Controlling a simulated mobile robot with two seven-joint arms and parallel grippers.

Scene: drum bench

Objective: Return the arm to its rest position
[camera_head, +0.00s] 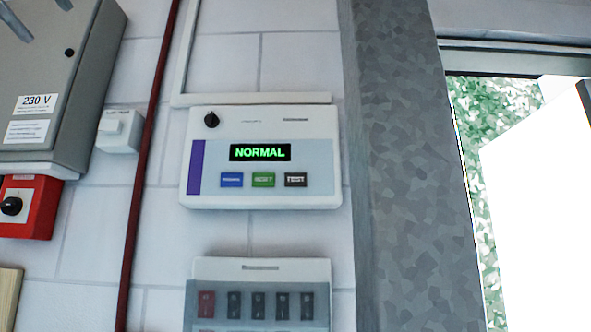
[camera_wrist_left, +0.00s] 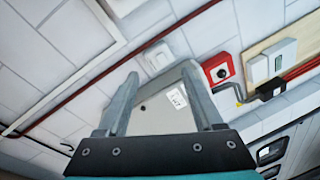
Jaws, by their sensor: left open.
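My left gripper (camera_wrist_left: 160,70) is open in the left wrist view, its two grey fingers apart with nothing between the tips. Behind the fingers is the grey 230 V cabinet (camera_wrist_left: 165,105). In the head view, two small grey finger-like shapes, seemingly the tips of my left gripper (camera_head: 46,24), show at the top left in front of the cabinet (camera_head: 70,110). The rest of my left arm is out of that view. My right gripper is in neither view.
A white panel reading NORMAL (camera_head: 262,192) hangs mid-wall above a switch panel (camera_head: 260,268). A red rotary switch box (camera_head: 38,222) and small white switch (camera_head: 117,132) flank the cabinet. A red pipe (camera_head: 147,130) runs down the wall. A grey metal post (camera_head: 408,180) stands right.

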